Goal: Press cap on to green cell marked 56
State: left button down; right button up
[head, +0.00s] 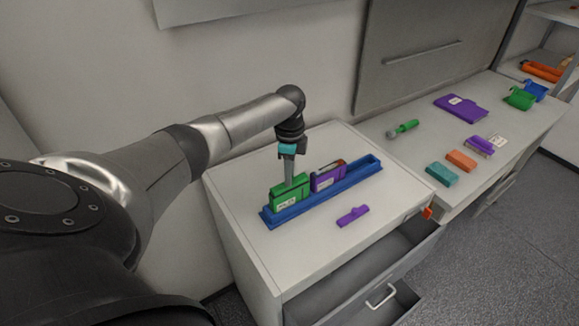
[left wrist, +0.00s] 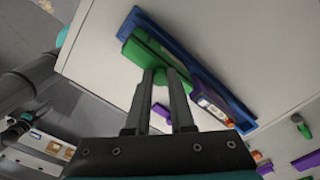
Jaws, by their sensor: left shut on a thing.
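The green cell (head: 288,201) stands upright at the left end of the blue tray (head: 337,185), with a white label on its front too small to read surely. My left gripper (head: 289,181) points down over it, shut on a green cap at the cell's top. Cap and cell look in contact; I cannot tell if the cap is fully seated. In the left wrist view the gripper (left wrist: 164,72) reaches to the green cap (left wrist: 148,50), and its fingers hide part of it. My right gripper is not in view.
A purple cell (head: 322,181) stands in the tray beside the green one. A loose purple cap (head: 352,215) lies in front on the white cabinet top. An open drawer (head: 370,269) juts below. The right bench holds a green-handled tool (head: 404,128) and several coloured parts.

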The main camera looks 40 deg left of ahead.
pick_arm(q)
jog(key=shift+c, duration=1.1)
grip_release()
jog(key=shift+r, duration=0.15)
jog(key=shift+r, duration=3.4)
jog(key=shift+c, duration=0.3)
grip_shut()
jog(key=shift+f, duration=0.15)
